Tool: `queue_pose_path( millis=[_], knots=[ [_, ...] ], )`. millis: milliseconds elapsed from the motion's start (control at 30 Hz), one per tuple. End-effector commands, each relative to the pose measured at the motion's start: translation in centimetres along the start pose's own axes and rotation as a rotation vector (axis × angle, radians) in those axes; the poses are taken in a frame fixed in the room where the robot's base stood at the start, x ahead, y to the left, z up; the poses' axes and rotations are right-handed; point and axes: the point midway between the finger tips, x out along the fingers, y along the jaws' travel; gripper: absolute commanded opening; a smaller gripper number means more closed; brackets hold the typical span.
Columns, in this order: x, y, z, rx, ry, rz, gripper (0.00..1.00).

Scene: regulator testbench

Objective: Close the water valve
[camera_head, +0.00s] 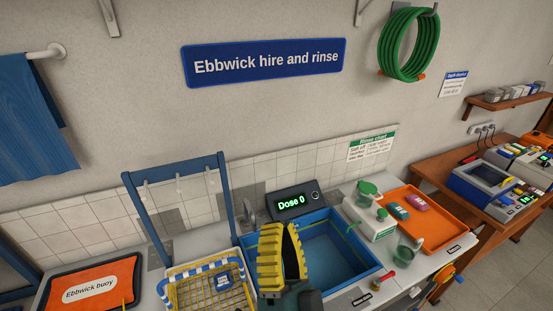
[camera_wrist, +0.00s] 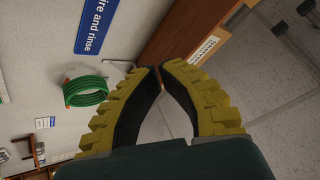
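My gripper (camera_head: 279,228) has yellow ribbed fingers and is over the front of the blue sink basin (camera_head: 335,262) in the head view. In the wrist view the fingertips (camera_wrist: 159,68) come together with almost no gap, and nothing is held between them. A small red-topped fitting with a brass-coloured part (camera_head: 391,274) is on the counter to the right of the basin, apart from my gripper. Yellow and red round parts (camera_head: 441,279) show at the bench's right front. I cannot tell which of these is the water valve. A grey tap (camera_head: 248,211) stands behind the basin, partly hidden.
A yellow basket (camera_head: 205,288) with a blue-and-white rim is left of my gripper. A display reading "Dose 0" (camera_head: 291,204) stands behind the basin. An orange tray (camera_head: 430,222) and a white box with green funnels (camera_head: 370,219) are to the right.

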Motion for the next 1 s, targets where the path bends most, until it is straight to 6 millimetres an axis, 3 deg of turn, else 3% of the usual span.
queue_pose_path(
  millis=[33,100,200,267,467,567,767,867,1000],
  knots=[
    [2.1,-3.4,-3.1,-0.095,0.012,-0.041,0.00],
    [3.7,-6.9,-6.4,-0.248,0.017,-0.066,0.00],
    [4.7,-11.4,-11.2,-0.501,0.028,-0.049,0.00],
    [4.0,-12.5,-13.2,-0.649,0.020,0.008,0.00],
    [0.6,-10.1,-14.6,-0.904,-0.102,0.230,0.00],
    [0.3,-8.8,-14.0,-0.937,-0.158,0.271,0.00],
    [0.3,-8.8,-13.9,-0.945,-0.163,0.269,0.00],
    [0.3,-8.8,-13.9,-0.910,-0.158,0.271,0.00],
    [0.6,-8.8,-13.1,-0.616,-0.142,0.265,0.00]
  ],
)
